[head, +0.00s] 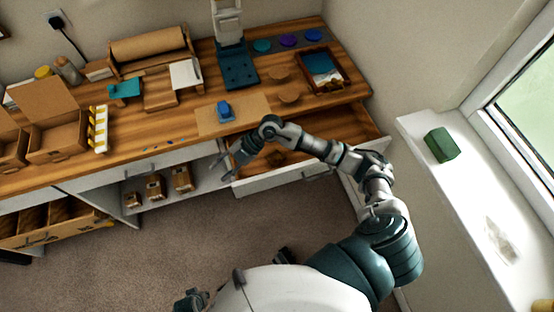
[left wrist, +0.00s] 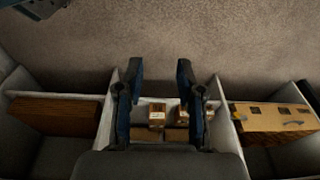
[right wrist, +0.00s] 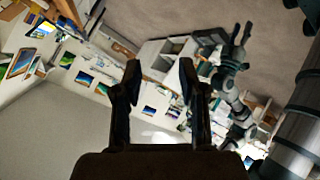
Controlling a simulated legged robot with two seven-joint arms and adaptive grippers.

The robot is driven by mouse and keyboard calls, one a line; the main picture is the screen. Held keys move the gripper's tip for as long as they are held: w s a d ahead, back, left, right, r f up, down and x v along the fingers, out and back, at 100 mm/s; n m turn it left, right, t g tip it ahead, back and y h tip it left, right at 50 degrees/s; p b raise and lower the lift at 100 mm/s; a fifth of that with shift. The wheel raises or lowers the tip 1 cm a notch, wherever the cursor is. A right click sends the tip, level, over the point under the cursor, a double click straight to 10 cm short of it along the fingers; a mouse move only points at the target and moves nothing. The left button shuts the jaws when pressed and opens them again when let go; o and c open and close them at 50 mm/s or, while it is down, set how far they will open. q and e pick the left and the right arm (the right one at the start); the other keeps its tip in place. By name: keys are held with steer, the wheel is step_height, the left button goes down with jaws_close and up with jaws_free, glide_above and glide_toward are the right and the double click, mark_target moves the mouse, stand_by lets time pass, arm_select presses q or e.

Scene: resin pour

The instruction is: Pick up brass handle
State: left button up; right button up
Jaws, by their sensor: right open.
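I cannot make out a brass handle in any view. My right gripper (head: 222,167) is in front of the bench edge, left of the open drawer (head: 290,180). In the right wrist view its two fingers (right wrist: 155,75) are apart with nothing between them. The drawer holds a small brownish thing (head: 277,158) too unclear to name, partly behind my right arm. My left gripper (left wrist: 158,85) has its fingers apart. Small brown boxes (left wrist: 157,114) show beyond and between them, on a shelf, not gripped.
The wooden bench (head: 190,130) carries a blue block (head: 224,109) on a tan sheet, a teal stand (head: 238,70), a framed tray (head: 322,70) and cardboard boxes (head: 60,135). Small boxes (head: 155,187) stand on the shelf below. A green block (head: 440,145) sits on the windowsill.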

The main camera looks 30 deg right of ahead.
steer(key=w+d+f+m+h, duration=0.25)
steer(key=d+h, duration=0.45)
steer(key=d, duration=0.7)
steer(key=m+g+h, duration=0.1)
steer(key=m+h, duration=0.1)
steer(key=h, duration=0.2)
glide_toward(280, 155)
steer(key=shift+m, duration=0.25)
steer(key=f, duration=0.2)
steer(key=f+b, duration=0.1)
steer(key=f, duration=0.2)
steer(key=shift+w+a+f+b, duration=0.1)
steer(key=shift+w+f+b, duration=0.2)
steer(key=shift+b, duration=0.05)
step_height(280, 155, down, 5)
steer(key=shift+s+r+b, duration=0.1)
steer(key=shift+s+b, duration=0.1)
steer(key=shift+b, duration=0.25)
steer(key=shift+f, duration=0.5)
arm_select(q)
step_height(280, 155, up, 3)
steer(key=shift+w+r, duration=0.1)
steer(key=shift+r, duration=0.05)
arm_select(e)
steer(key=shift+c, duration=0.2)
steer(key=shift+r, duration=0.1)
jaws_close()
